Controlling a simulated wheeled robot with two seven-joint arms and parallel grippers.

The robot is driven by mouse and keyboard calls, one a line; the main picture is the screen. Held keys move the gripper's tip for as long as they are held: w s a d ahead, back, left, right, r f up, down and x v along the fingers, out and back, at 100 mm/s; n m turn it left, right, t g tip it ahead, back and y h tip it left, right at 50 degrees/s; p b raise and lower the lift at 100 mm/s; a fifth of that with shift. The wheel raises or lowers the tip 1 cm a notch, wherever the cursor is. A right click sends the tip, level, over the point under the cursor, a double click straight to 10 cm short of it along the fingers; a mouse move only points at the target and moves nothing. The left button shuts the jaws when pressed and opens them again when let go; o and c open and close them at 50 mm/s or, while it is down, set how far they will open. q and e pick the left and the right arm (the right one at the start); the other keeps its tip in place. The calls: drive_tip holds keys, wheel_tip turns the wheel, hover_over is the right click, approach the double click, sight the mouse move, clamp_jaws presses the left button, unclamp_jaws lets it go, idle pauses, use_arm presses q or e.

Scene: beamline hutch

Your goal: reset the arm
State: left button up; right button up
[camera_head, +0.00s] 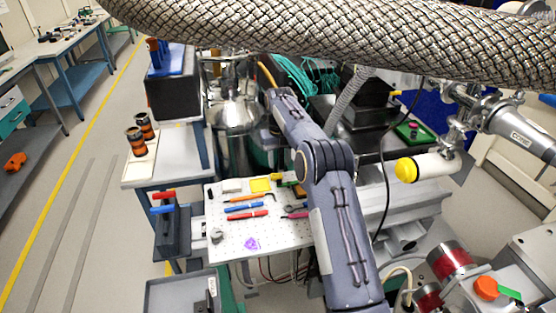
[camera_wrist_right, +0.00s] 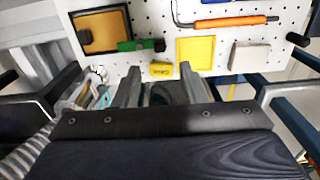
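My right arm rises from the bottom of the head view, bends at a joint, and reaches past the right side of a white pegboard panel. Its gripper is hard to make out there. In the right wrist view my right gripper (camera_wrist_right: 162,78) shows two grey fingers spread apart with nothing held between them. The fingertips are near the edge of the pegboard panel (camera_wrist_right: 230,65), close to a small yellow block (camera_wrist_right: 161,69). I cannot tell whether they touch it. My left gripper is not in view.
The pegboard panel (camera_head: 226,221) holds a yellow square (camera_head: 261,185), an orange-red tool (camera_head: 246,216) and several small items. A braided hose (camera_head: 340,28) crosses the top. A yellow-capped cylinder (camera_head: 430,166) and pipework stand right. Open floor (camera_head: 100,210) lies left.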

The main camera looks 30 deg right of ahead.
drive_tip(key=s+a+r+t+y, duration=0.1)
drive_tip(key=s+a+r+t, duration=0.1)
drive_tip(key=s+r, duration=0.65)
drive_tip(key=s+a+r+t+y, duration=0.1)
drive_tip(key=s+a+r+y, duration=0.1)
drive_tip(key=s+r, duration=0.65)
drive_tip(key=s+a+f+t, duration=0.1)
drive_tip(key=s+a+f, duration=0.2)
drive_tip(key=s, duration=0.5)
drive_tip(key=s+a+f, duration=0.3)
drive_tip(key=s+a, duration=0.1)
drive_tip(key=s, duration=0.4)
drive_tip(key=s+a+f+n+t, duration=0.1)
drive_tip(key=s+a, duration=0.3)
drive_tip(key=s, duration=0.4)
drive_tip(key=shift+s+f+t+y, duration=0.3)
drive_tip(key=shift+s+f+y, duration=0.1)
drive_tip(key=shift+f, duration=0.5)
